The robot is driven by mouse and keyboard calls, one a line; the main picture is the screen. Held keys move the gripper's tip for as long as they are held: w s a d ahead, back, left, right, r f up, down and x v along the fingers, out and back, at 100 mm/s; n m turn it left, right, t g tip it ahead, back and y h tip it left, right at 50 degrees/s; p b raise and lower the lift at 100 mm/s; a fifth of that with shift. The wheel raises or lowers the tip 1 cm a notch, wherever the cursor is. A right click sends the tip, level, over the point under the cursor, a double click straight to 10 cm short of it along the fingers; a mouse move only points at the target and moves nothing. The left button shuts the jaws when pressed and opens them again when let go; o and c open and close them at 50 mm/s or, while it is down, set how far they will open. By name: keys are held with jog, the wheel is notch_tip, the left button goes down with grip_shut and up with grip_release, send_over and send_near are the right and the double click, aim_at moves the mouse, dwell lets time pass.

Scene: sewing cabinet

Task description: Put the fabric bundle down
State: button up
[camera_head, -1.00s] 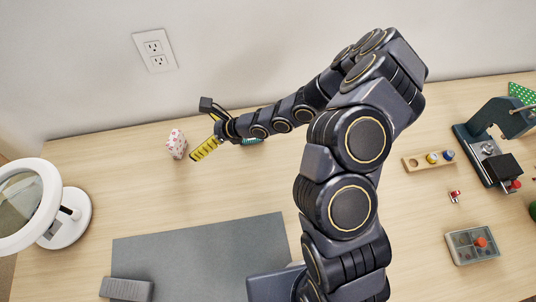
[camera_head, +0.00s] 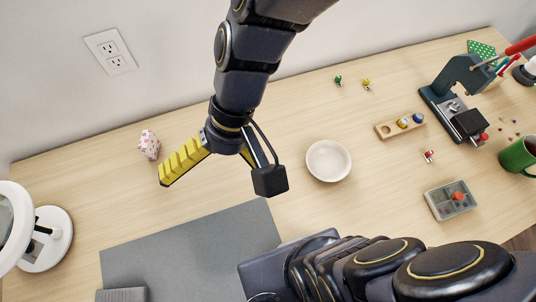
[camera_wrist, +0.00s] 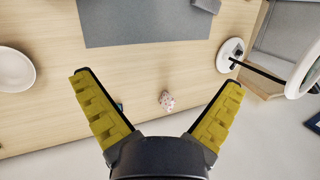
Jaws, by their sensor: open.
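The fabric bundle (camera_head: 149,145) is a small white piece with a pink-red pattern. It rests on the table at the back left, near the wall. In the wrist view it shows on the bare table (camera_wrist: 166,100), below the space between my fingers and touching neither. My gripper (camera_wrist: 158,78) has its two yellow ribbed fingers spread wide with nothing between them. In the head view it hangs above the table, to the right of the bundle and apart from it.
A grey mat (camera_head: 190,250) lies in front, with a white ring lamp (camera_head: 45,240) at left. A white bowl (camera_head: 328,161) stands right of my gripper. Farther right are a wooden holder (camera_head: 400,125), a sewing machine (camera_head: 460,100), a compartment box (camera_head: 450,200) and a green mug (camera_head: 518,156).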

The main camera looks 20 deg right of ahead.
jog(key=s+d+r+h, duration=0.1)
jog(key=s+d+h, duration=0.3)
jog(key=d, duration=0.6)
jog(key=shift+s+t+h, duration=0.25)
jog(key=shift+t+h, duration=0.05)
jog(key=shift+t, duration=0.1)
jog(key=shift+o, duration=0.2)
jog(key=shift+r, duration=0.1)
jog(key=w+d+r+m+t, duration=0.1)
jog(key=w+d+m, duration=0.5)
jog(key=d, duration=0.5)
jog(key=w+d+m, duration=0.4)
jog(key=w+d, duration=0.3)
jog(key=d, duration=0.3)
jog(key=s+d+f+m, duration=0.3)
jog(key=s+d+m, duration=0.15)
jog(key=d, duration=0.75)
jog(key=s+d+f+m, duration=0.25)
jog(key=s+d, duration=0.25)
jog(key=d, duration=0.6)
notch_tip(320, 180, down, 9)
jog(key=shift+f+m+t, duration=0.15)
jog(key=shift+m+t, duration=0.25)
